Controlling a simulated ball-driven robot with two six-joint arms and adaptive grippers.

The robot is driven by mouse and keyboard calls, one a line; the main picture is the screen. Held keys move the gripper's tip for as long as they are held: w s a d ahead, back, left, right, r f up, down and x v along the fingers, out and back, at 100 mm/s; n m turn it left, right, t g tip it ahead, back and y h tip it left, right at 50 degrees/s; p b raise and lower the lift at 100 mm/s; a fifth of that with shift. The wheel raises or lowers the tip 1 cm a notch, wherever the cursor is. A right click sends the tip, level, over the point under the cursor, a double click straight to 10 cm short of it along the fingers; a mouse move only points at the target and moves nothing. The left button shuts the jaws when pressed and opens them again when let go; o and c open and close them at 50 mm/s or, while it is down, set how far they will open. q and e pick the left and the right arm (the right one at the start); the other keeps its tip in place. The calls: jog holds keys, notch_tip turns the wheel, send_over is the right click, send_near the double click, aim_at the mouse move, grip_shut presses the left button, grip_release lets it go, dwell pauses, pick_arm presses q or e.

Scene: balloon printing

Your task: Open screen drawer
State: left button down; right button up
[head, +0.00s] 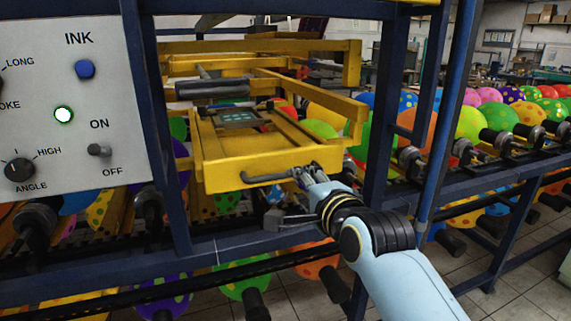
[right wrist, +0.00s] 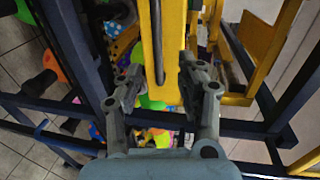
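The yellow screen drawer (head: 235,177) sits in the printing machine, with its front panel facing me. A dark bar handle (head: 268,178) is fixed low on that panel. A dark plate with a pale green pattern (head: 240,117) lies in the drawer. My right gripper (head: 292,193) is at the right end of the handle. In the right wrist view my right gripper (right wrist: 160,82) is open, with fingers apart on either side of the handle (right wrist: 156,45) and the yellow panel edge (right wrist: 172,55). I cannot tell if either finger touches. My left gripper is not in view.
A grey control panel (head: 75,140) with knobs and switches stands at the left. Dark blue frame posts (head: 392,90) flank the drawer. A dark blue rail (head: 235,245) runs below it. Many spotted balloons (head: 470,122) on rollers fill the space behind and to the right.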

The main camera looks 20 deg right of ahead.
aim_at(286, 177)
jog(key=w+b, duration=0.2)
jog(key=w, duration=0.1)
jog(key=w+f+b, duration=0.1)
jog(key=w+b, duration=0.2)
jog(key=w+f+b, duration=0.1)
jog(key=w+b, duration=0.2)
jog(key=w, duration=0.1)
jog(key=shift+a+f, duration=0.2)
jog(key=shift+f, duration=0.05)
jog(key=shift+r, duration=0.1)
grip_shut()
